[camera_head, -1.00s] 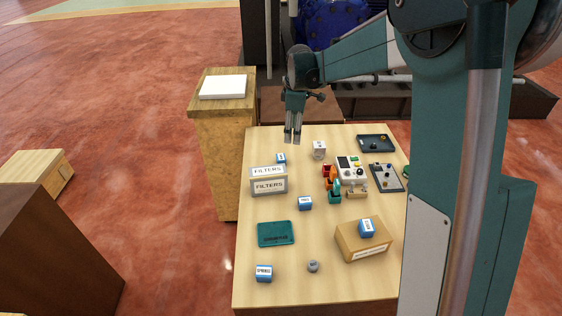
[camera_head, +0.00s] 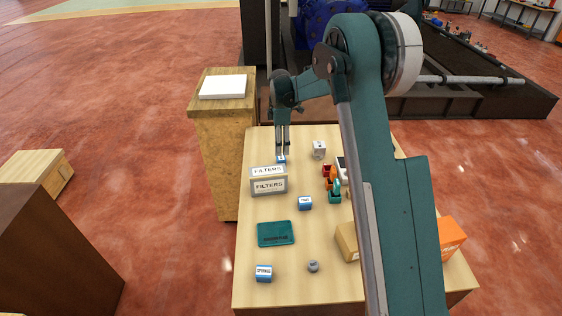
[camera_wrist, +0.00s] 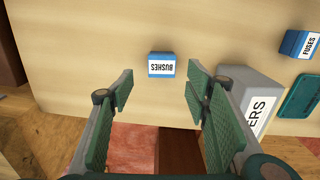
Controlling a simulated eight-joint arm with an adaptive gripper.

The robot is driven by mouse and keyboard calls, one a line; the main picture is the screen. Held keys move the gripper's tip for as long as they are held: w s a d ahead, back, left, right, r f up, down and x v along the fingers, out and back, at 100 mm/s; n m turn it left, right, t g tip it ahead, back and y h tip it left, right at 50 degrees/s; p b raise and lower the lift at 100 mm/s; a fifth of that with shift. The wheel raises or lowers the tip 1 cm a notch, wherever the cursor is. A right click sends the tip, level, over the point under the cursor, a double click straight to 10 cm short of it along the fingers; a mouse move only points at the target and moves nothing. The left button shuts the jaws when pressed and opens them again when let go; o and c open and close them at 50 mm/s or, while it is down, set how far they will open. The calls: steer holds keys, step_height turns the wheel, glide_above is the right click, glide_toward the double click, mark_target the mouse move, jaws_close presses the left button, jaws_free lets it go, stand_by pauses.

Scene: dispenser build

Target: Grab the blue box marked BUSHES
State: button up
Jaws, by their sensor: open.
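The blue box marked BUSHES (camera_wrist: 161,65) sits on the table in the wrist view, its white label reading upside down. It lies ahead of my gripper (camera_wrist: 160,88), between the lines of the two open fingers, with nothing between them. I cannot tell the exact height gap. The box is apart from both fingers in the wrist view.
A blue FUSES box (camera_wrist: 301,44), a teal tray (camera_head: 276,234) and a blue SPRINGS box (camera_head: 264,273) lie farther off.

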mark_target(281, 157)
stand_by(0.3)
steer(key=shift+f, duration=1.25)
steer(key=shift+f, duration=0.1)
steer(key=shift+s+d+f+p, duration=0.1)
steer(key=shift+f+p, duration=0.15)
steer(key=shift+f, duration=1)
steer(key=shift+s+f+p, duration=0.1)
steer(key=shift+f+p, duration=0.1)
steer(key=shift+f, duration=1.05)
steer(key=shift+c, duration=0.4)
steer(key=c, duration=0.9)
